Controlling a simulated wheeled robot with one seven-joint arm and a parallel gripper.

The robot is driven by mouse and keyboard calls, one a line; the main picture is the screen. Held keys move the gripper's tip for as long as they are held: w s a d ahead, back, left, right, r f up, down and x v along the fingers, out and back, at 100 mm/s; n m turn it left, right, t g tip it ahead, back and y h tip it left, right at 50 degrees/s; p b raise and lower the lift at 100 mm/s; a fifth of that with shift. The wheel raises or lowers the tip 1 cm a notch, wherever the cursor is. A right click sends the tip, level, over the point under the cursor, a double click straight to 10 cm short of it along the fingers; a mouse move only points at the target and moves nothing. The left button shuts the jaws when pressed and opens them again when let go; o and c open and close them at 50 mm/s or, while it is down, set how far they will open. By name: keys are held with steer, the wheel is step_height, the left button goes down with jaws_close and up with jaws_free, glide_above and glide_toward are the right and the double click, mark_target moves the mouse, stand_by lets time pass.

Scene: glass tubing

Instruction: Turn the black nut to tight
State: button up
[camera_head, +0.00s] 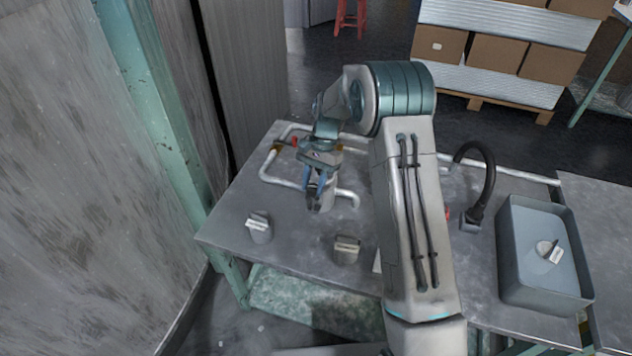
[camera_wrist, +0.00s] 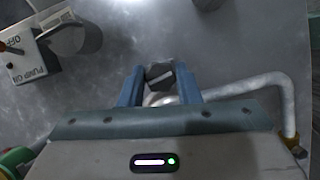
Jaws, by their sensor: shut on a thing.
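The black nut (camera_wrist: 160,75), dark and faceted with a pale mark across its face, sits between the two blue fingers of my gripper (camera_wrist: 160,86) in the wrist view. The fingers are closed on its sides. A pale rounded part (camera_wrist: 160,99) shows just below the nut. In the head view my gripper (camera_head: 316,192) points down over the grey table among the white tubing (camera_head: 268,165). I cannot make out the nut in the head view; the gripper and arm seem to hide it.
A pump switch box (camera_wrist: 30,62) stands at upper left in the wrist view. White pipe (camera_wrist: 255,84) bends close on the right. In the head view, two small labelled items (camera_head: 259,229) (camera_head: 346,250) stand near the front edge, and a grey basin (camera_head: 515,275) stands right.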

steer(key=shift+s+d+m+t+y, duration=0.15)
steer(key=shift+m+t+y, duration=0.15)
steer(key=shift+m, duration=0.9)
steer(key=o, duration=1)
steer(key=shift+d, duration=0.1)
steer(key=shift+r, duration=0.1)
steer(key=shift+w+r+p, duration=0.2)
steer(key=shift+r+p, duration=0.2)
steer(key=p+v, duration=0.4)
steer(key=v, duration=0.3)
steer(key=shift+p, duration=0.4)
